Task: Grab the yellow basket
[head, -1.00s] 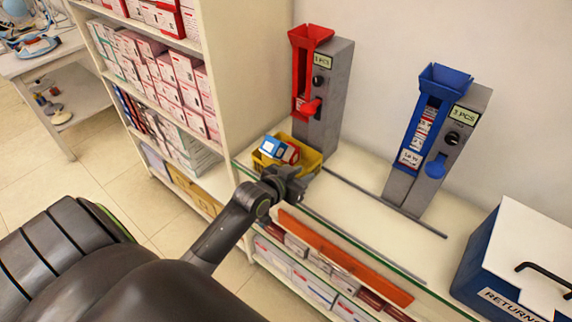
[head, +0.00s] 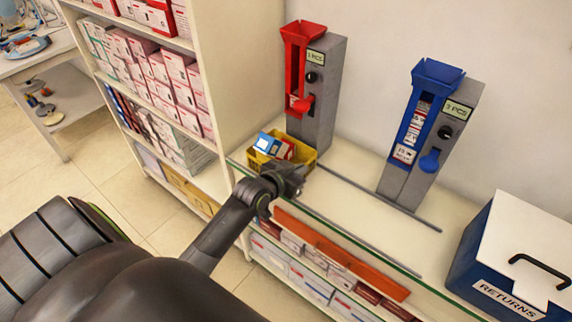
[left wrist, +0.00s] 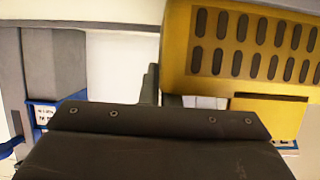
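The yellow basket (head: 304,157) sits on the shelf top at the foot of the red dispenser, with blue-and-white and red boxes (head: 272,146) in it. My left gripper (head: 292,176) is at the basket's near right side, low by its rim. The head view does not show whether they touch. In the left wrist view the slotted yellow basket wall (left wrist: 245,45) fills the upper right, close to the dark fingers (left wrist: 160,90). The finger gap is mostly hidden behind the gripper body. My right gripper is in neither view.
The red dispenser (head: 313,85) stands behind the basket and the blue dispenser (head: 430,130) further right. A tall shelf of boxes (head: 160,70) rises on the left. The blue returns box (head: 500,270) stands at the right. The shelf top between is mostly clear.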

